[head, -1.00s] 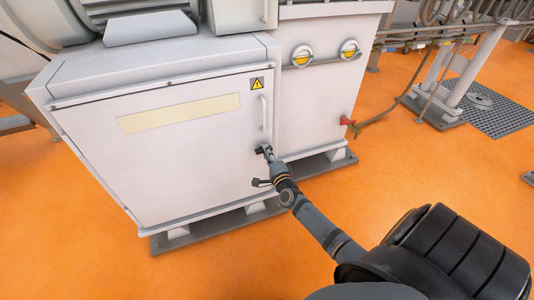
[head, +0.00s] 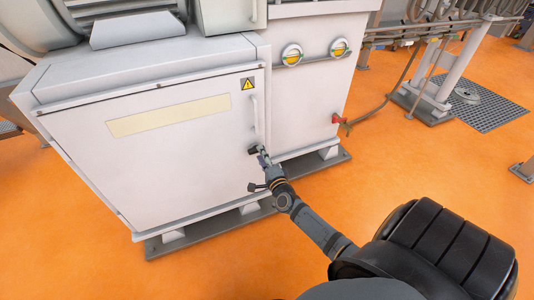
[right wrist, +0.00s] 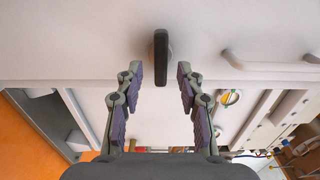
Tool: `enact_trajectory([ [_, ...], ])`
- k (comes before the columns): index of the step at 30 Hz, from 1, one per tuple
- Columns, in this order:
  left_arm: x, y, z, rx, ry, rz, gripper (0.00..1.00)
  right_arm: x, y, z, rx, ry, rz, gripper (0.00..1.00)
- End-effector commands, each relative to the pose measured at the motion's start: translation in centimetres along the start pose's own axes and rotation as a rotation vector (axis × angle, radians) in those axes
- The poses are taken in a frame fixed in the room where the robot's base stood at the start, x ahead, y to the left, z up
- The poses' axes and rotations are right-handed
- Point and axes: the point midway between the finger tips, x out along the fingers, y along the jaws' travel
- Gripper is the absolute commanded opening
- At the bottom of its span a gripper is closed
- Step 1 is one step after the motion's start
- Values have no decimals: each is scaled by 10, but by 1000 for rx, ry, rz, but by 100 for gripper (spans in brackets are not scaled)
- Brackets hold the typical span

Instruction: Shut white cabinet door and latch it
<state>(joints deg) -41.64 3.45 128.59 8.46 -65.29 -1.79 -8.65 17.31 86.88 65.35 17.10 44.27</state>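The white cabinet door (head: 160,165) has a cream label strip and a yellow warning sign. In the head view it looks flush, or nearly flush, with the cabinet front. A pale bar handle (head: 255,108) runs upright near its right edge. Below it is a small black latch handle (head: 253,149). My right gripper (head: 262,156) is at this latch. In the right wrist view the black latch handle (right wrist: 161,55) points along the gap between the open fingers of the right gripper (right wrist: 158,75); contact cannot be told. My left gripper is not in view.
The cabinet (head: 150,62) stands on a grey base frame (head: 165,248). To its right is a white housing (head: 312,105) with two round yellow gauges and a red valve (head: 338,118) with a hose. Orange floor (head: 390,170) is open in front.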

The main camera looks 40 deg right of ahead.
Motion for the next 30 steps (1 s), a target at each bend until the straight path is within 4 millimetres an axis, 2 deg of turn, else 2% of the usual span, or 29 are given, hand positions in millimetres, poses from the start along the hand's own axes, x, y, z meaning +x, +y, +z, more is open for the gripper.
enact_trajectory([
  [1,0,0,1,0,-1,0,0,-14,2,0,0,-2,5,38],
  [6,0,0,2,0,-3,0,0,-56,1,0,0,-2,5,38],
  [12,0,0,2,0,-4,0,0,-90,1,0,0,0,3,38],
  [18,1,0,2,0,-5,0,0,-99,0,0,1,-1,1,38],
  [30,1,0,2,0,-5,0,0,-99,0,0,1,0,1,38],
])
